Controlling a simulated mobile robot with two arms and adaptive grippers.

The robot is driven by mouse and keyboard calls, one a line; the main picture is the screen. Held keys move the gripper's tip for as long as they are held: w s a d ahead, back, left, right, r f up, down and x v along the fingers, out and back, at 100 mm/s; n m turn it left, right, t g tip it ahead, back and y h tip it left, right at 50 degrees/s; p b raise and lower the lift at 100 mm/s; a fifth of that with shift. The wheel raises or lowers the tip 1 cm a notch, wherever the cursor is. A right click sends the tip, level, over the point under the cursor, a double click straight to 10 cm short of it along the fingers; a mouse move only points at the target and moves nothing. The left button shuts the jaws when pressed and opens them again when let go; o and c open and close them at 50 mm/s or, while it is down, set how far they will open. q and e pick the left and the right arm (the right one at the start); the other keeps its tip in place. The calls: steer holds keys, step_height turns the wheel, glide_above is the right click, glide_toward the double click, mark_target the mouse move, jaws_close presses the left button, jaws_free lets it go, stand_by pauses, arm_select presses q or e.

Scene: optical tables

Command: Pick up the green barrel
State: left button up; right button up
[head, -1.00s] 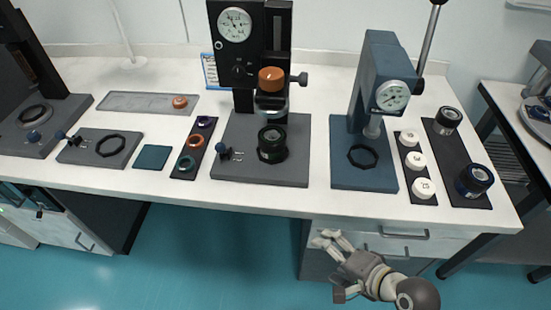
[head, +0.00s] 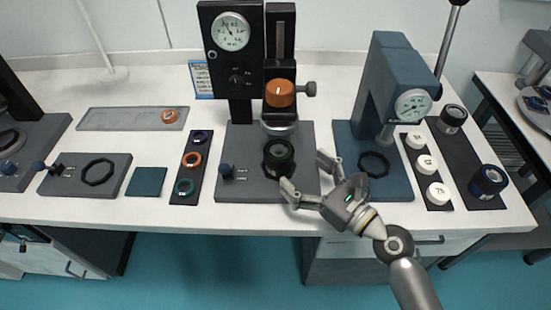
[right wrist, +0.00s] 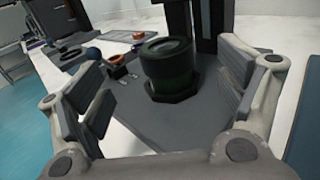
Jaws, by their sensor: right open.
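The green barrel (head: 279,154) is a short, dark cylinder with a green band. It stands upright on the grey base (head: 232,190) of the gauge stand, in the middle of the table. In the right wrist view the barrel (right wrist: 167,68) sits ahead, between the open fingers and a little beyond them. My right gripper (head: 306,174) is open and empty, at the front right of the barrel, with one finger in front and one to its right. I see no contact. My left gripper is not in view.
The gauge stand's column and orange knob (head: 280,93) rise behind the barrel. A small clamp (head: 227,172) is at its left. The blue press (head: 387,90) stands close to the right.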

mark_target(279, 149)
steer(key=x, duration=0.3)
steer(key=shift+w+a, duration=0.15)
steer(key=x, duration=0.3)
steer(key=p+x, duration=0.1)
steer(key=x, duration=0.1)
steer(key=shift+w+d+f, duration=0.15)
steer(key=shift+w+d, duration=0.1)
steer(key=shift+d, duration=0.05)
steer(key=shift+w+a+f, duration=0.1)
steer(key=shift+w+a, duration=0.05)
steer(key=shift+a, duration=0.05)
steer(key=c, duration=1.2)
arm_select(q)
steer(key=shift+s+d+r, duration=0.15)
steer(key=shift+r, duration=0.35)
arm_select(e)
steer(key=shift+r+p, duration=0.75)
steer(key=shift+r, duration=1.25)
arm_select(q)
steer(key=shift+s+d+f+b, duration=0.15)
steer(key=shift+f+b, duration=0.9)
steer(key=shift+b, duration=0.85)
arm_select(e)
steer(key=shift+v, duration=9.05)
